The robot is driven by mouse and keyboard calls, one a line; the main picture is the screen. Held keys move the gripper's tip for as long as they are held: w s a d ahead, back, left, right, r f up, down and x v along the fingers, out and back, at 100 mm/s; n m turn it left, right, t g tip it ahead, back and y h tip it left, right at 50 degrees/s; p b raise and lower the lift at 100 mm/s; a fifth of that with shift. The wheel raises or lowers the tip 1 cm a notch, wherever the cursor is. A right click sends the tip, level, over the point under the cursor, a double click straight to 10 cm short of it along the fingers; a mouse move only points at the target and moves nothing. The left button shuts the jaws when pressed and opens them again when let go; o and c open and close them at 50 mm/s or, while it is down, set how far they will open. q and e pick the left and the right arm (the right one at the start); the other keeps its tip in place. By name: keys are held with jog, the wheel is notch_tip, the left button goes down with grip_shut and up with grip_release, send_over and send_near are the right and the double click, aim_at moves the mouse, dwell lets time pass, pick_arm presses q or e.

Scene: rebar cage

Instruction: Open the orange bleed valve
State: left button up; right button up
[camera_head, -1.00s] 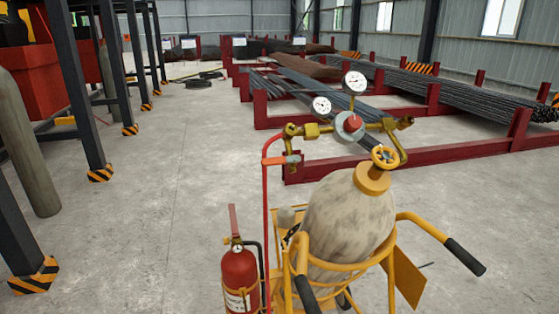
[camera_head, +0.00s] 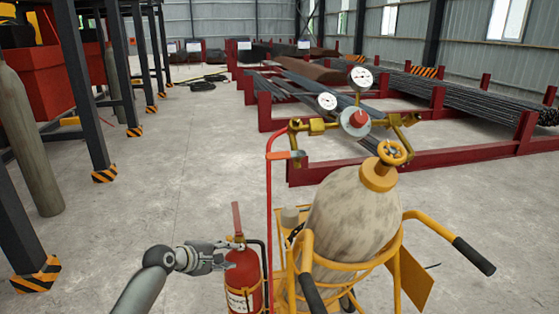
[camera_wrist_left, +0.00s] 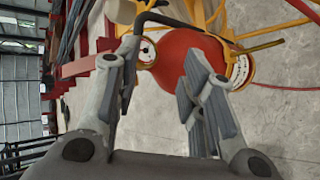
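An orange lever (camera_head: 284,155), which looks like the bleed valve, sits where the red hose (camera_head: 269,205) meets the left end of the brass regulator fittings. It lies crosswise there. My left gripper (camera_head: 228,254) is low, left of the hose and below the lever, in front of or beside the red fire extinguisher's top. In the left wrist view my left gripper (camera_wrist_left: 158,65) has its fingers apart, with the extinguisher behind them. My right gripper is not in view.
The red fire extinguisher (camera_head: 243,281) stands beside the yellow cylinder cart (camera_head: 415,280), whose black-gripped handles stick out. Its gauge shows in the left wrist view (camera_wrist_left: 147,50). Red racks (camera_head: 440,163) with steel bars stand behind.

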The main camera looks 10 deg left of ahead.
pick_arm(q)
jog(key=d+r+h, duration=0.2)
jog(key=r, duration=0.7)
jog(key=d+r+h, duration=0.1)
jog(key=d+r, duration=0.1)
jog(key=r, duration=0.8)
jog(key=h, duration=0.3)
send_near(275, 156)
jog(key=w, duration=0.1)
jog(key=shift+n+g, duration=0.3)
jog(key=p+x, duration=0.1)
jog(key=x, duration=0.9)
jog(key=shift+d, duration=0.45)
grip_shut()
